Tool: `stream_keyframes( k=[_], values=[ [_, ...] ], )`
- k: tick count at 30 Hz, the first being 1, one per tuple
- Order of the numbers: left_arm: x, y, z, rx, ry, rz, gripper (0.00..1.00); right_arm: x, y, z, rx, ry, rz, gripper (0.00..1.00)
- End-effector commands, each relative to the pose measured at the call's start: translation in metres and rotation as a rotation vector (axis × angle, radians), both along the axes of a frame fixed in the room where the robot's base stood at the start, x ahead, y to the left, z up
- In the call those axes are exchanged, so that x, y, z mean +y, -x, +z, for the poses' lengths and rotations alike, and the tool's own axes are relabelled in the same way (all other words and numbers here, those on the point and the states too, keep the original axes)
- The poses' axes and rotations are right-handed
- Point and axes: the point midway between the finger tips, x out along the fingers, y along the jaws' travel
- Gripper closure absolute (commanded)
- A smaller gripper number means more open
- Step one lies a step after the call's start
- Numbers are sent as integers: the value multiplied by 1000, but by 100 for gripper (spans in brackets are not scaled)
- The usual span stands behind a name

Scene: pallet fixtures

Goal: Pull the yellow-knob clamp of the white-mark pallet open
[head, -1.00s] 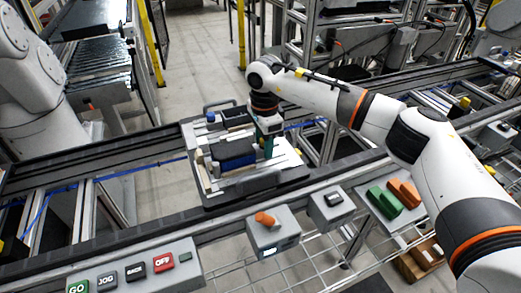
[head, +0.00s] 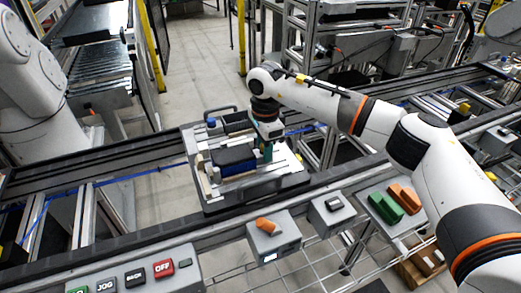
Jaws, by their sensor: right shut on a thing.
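My right gripper (head: 266,154) points down at the pallet, just right of the blue block, and is shut on what seems to be a clamp. The yellow knob is not visible, likely hidden by the fingers. I cannot make out a white mark for sure. My left gripper is out of view; only part of that arm shows at the left.
Conveyor rails (head: 90,232) run past the pallet on both sides. In front are a button panel (head: 140,278), a grey box with an orange knob (head: 274,238), a small switch box (head: 331,212) and a tray with green and orange pieces (head: 396,205).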

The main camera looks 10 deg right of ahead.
Motion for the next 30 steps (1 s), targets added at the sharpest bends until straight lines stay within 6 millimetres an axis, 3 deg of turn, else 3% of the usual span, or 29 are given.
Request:
stream_keyframes(
  k=[17,18,20,30],
  values=[
    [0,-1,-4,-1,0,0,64,-23,-5,1,-4,4,-6,93],
    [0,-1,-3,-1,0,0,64,-23,-5,1,-3,4,-4,68],
    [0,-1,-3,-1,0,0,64,-22,-5,1,-3,3,-4,58],
    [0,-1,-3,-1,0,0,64,-22,-5,0,-2,3,-2,58]
  ],
)
